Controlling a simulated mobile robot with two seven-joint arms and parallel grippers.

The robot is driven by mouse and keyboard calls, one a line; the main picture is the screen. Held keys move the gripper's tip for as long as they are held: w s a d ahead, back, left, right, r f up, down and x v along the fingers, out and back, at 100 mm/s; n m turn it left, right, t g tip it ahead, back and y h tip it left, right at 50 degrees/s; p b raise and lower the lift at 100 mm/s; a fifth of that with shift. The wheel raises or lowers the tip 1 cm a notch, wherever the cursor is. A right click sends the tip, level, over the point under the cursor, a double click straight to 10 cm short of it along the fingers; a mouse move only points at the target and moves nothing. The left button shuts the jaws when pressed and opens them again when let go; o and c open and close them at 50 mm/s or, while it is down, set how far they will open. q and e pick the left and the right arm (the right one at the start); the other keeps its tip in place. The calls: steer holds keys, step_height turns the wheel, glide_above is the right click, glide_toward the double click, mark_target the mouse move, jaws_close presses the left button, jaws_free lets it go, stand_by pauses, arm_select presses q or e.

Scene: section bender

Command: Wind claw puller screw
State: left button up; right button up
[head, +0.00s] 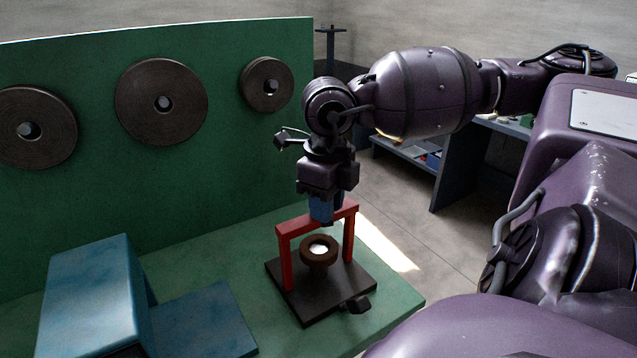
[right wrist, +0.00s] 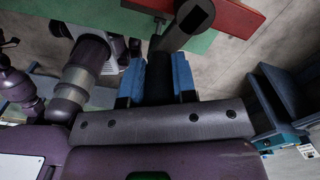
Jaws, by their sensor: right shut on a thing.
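The claw puller is a red frame (head: 286,262) with two legs and a crossbar, standing on a black base plate (head: 300,306). A brown ring (head: 318,262) with a bright centre sits between its legs. My right gripper (head: 322,212) points down at the middle of the crossbar. In the right wrist view its blue fingers (right wrist: 158,88) are shut on a dark bar, which looks like part of the puller screw's handle (right wrist: 184,22). The red crossbar (right wrist: 232,18) shows just beyond it. In the head view the gripper hides the screw's top. My left gripper is not in view.
A blue block (head: 90,295) stands on the green bench (head: 395,298) at the left. Several dark discs hang on the green back panel (head: 215,160) behind. A dark piece (head: 357,304) sits at the base plate's front right edge. Shelving (head: 450,165) stands beyond the floor.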

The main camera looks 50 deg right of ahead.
steer(key=n, duration=0.1)
steer(key=d+n, duration=0.1)
steer(key=n, duration=0.1)
steer(key=shift+s+d+r+p, duration=0.1)
steer(key=shift+s+r+p, duration=0.05)
steer(key=shift+s+p, duration=0.2)
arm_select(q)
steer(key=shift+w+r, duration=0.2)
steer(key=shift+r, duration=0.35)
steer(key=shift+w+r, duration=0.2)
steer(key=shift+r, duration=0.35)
arm_select(e)
steer(key=shift+d+n, duration=0.2)
steer(key=shift+n, duration=0.5)
arm_select(q)
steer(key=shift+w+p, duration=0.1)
steer(key=shift+p, duration=0.2)
arm_select(e)
steer(key=shift+d, duration=0.1)
steer(key=o, duration=0.9)
steer(key=shift+d, duration=0.2)
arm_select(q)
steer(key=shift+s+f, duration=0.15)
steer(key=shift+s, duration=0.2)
arm_select(e)
steer(key=shift+a, duration=0.1)
